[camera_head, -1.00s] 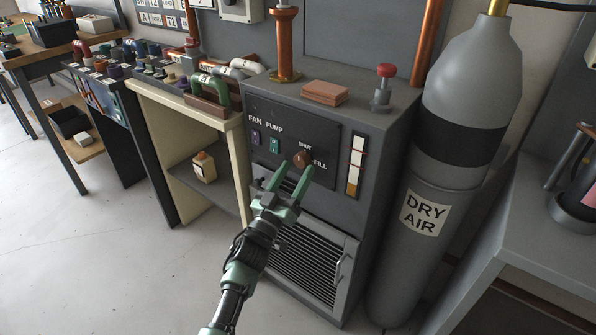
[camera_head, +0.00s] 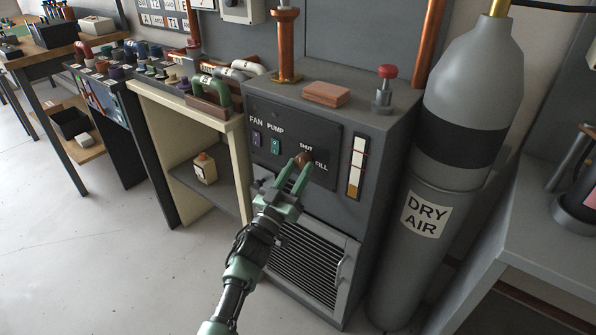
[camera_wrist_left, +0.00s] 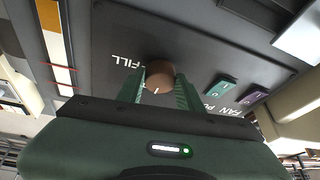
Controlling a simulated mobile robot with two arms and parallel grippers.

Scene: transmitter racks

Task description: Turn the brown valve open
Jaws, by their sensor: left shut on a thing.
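The brown valve (camera_head: 304,159) is a round knob on the dark panel of the grey cabinet, between the labels SHUT above it and FILL to its right. My left gripper (camera_head: 297,168) is shut on the knob, with one green finger on each side. In the left wrist view the brown knob (camera_wrist_left: 160,75) sits between the two fingertips (camera_wrist_left: 160,88), and a pale mark shows on its rim. The knob's exact pointing direction is hard to read in the head view. My right gripper is not in view.
Green PUMP (camera_head: 275,146) and purple FAN (camera_head: 257,139) switches sit left of the knob. A level gauge (camera_head: 356,166) is on its right. A red-topped knob (camera_head: 386,85) and a brick-coloured block (camera_head: 326,95) are on the cabinet top. The DRY AIR cylinder (camera_head: 465,120) stands at right.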

